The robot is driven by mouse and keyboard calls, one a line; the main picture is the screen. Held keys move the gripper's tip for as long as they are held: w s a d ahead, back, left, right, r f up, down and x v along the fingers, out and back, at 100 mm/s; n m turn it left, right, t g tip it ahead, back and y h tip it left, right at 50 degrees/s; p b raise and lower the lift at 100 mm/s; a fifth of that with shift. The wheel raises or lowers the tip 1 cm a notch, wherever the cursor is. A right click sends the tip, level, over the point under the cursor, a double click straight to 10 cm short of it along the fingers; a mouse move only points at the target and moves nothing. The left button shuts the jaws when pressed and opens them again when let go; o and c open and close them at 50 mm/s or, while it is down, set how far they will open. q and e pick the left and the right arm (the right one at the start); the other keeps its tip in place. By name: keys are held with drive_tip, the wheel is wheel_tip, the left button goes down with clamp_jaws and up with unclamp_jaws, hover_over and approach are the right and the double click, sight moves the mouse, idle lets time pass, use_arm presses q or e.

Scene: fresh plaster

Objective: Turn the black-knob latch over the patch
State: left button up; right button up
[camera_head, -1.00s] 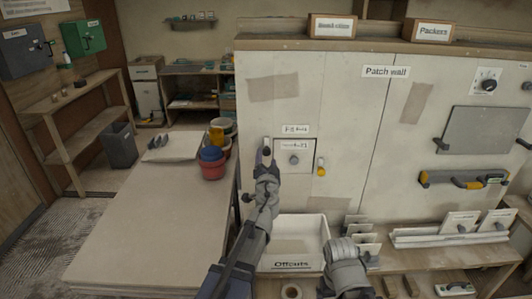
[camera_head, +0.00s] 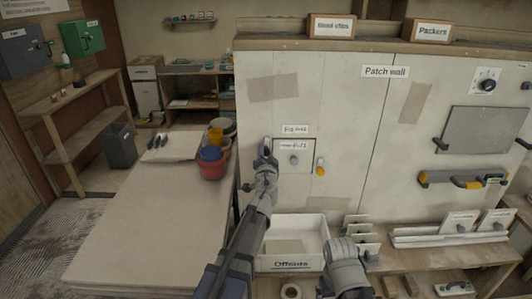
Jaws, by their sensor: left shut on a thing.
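The patch (camera_head: 301,166) is a pale square panel with a grey round knob in its middle, set in the plaster wall. The black-knob latch (camera_head: 266,142) is at the patch's left edge. Its upper end shows light and roughly upright; the gripper hides its black knob and lower part. My left gripper (camera_head: 263,156) is shut on this latch, its arm reaching up from below. A second latch with a yellow knob (camera_head: 320,170) stands upright at the patch's right edge.
An open white Offcuts bin (camera_head: 324,239) sits below the patch, near both arms. A bench (camera_head: 150,225) with stacked red and blue tubs (camera_head: 212,166) is on the left. A grey plate (camera_head: 485,130) and a level with yellow ends (camera_head: 440,178) are on the wall at right.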

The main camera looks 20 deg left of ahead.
use_arm(q)
clamp_jaws()
drive_tip(key=shift+w+d+m, duration=0.1)
drive_tip(key=shift+m, duration=0.3)
drive_tip(key=m, duration=0.7)
drive_tip(key=shift+m, duration=0.3)
drive_tip(key=m, duration=0.5)
drive_tip(key=shift+d+m, duration=0.1)
drive_tip(key=shift+m, duration=2.1)
drive_tip(key=shift+s, duration=0.2)
drive_tip(key=shift+s+d, duration=0.1)
drive_tip(key=shift+s, duration=0.05)
